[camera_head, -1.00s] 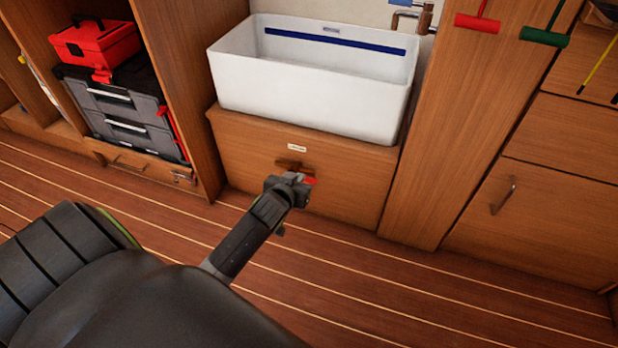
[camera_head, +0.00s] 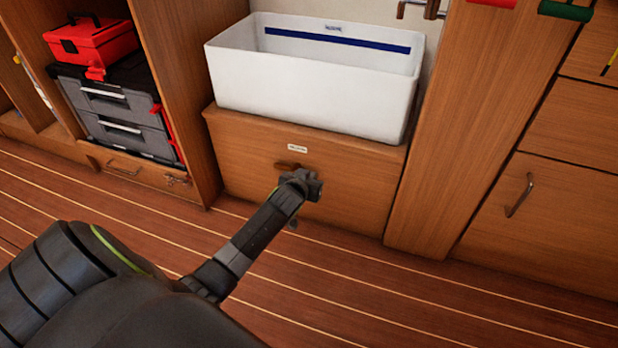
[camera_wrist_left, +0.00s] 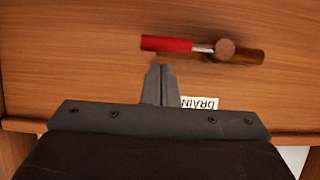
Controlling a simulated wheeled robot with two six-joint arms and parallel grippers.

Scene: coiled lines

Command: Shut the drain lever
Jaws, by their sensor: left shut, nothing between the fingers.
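The drain lever (camera_wrist_left: 167,43) shows in the left wrist view as a red grip on a short grey rod. The rod runs to a round brown knob (camera_wrist_left: 225,48) on a brown pipe stub (camera_wrist_left: 252,57), roughly in line with it. My left gripper (camera_wrist_left: 161,70) is shut and empty, its tips just below the red grip in that picture, with a small gap showing. In the head view my left gripper (camera_head: 304,182) is in front of the cabinet and hides the red grip. Only part of the brown pipe stub (camera_head: 287,165) shows there. My right gripper is not in view.
A DRAIN label (camera_wrist_left: 200,103), upside down in the wrist view, is on the wooden cabinet front (camera_head: 245,150). A white sink (camera_head: 300,88) stands above. Toolboxes (camera_head: 110,110) fill a shelf at left. A wooden post (camera_head: 465,130) stands at right. The striped floor (camera_head: 400,300) is clear.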

